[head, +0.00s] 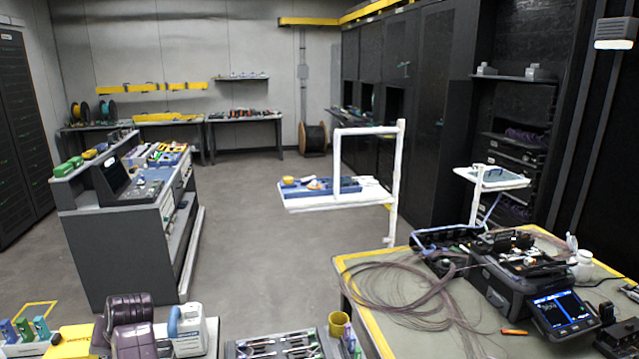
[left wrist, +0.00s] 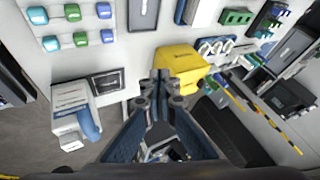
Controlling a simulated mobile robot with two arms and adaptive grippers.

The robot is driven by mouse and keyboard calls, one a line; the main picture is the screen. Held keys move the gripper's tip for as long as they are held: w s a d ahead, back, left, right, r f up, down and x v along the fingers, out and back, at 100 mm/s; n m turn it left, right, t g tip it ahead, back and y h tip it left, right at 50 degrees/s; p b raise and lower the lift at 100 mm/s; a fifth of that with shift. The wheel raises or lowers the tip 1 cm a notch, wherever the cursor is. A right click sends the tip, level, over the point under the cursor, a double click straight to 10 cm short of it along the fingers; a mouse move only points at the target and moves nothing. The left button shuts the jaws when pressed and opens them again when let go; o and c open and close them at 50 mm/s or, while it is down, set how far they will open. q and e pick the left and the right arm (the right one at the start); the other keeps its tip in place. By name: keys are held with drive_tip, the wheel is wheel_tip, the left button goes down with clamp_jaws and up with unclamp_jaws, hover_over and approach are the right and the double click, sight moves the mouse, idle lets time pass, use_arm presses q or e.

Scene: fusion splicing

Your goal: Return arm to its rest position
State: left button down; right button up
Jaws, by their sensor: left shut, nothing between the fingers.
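My left gripper (left wrist: 160,82) shows in the left wrist view with its two blue-grey fingers converging and their tips together. It is empty. A yellow box (left wrist: 181,62) lies just beyond the fingertips in the picture; I cannot tell the gap between them. A white device with a blue handle (left wrist: 78,108) is to the left of the fingers. In the head view this white device (head: 190,332) stands at the bottom left, next to a dark maroon padded shape that I cannot identify for sure. My right gripper is not in view.
Blue and green connectors (left wrist: 73,12) lie on the white surface in the left wrist view. In the head view a table (head: 405,338) at the right holds a fusion splicer (head: 515,275) and loose brown fibre. A grey workbench (head: 115,250) stands at the left. Open floor (head: 250,220) lies between.

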use_arm(q)
drive_tip(key=s+d+f+m+t+h, duration=0.1)
drive_tip(key=s+d+f, duration=0.3)
drive_tip(key=s, duration=0.3)
drive_tip(key=s+d+f+m, duration=0.1)
drive_tip(key=s+d+f, duration=0.3)
drive_tip(key=s, duration=0.3)
drive_tip(key=s+d+f+m+h, duration=0.2)
drive_tip(key=s+d+h, duration=0.1)
drive_tip(key=s+d, duration=0.7)
drive_tip(key=s+d+f+m+h, duration=0.1)
drive_tip(key=s+d+m+h, duration=0.15)
drive_tip(key=s+d, duration=0.65)
wheel_tip(320, 180, down, 30)
drive_tip(key=s+r+g+b, duration=0.1)
drive_tip(key=s+g+b, duration=0.1)
drive_tip(key=s, duration=0.1)
drive_tip(key=s+a+f+g+b, duration=0.1)
drive_tip(key=s+a+f+b, duration=0.1)
drive_tip(key=s+f, duration=1.4)
drive_tip(key=shift+a+f, duration=0.45)
drive_tip(key=shift+f, duration=0.1)
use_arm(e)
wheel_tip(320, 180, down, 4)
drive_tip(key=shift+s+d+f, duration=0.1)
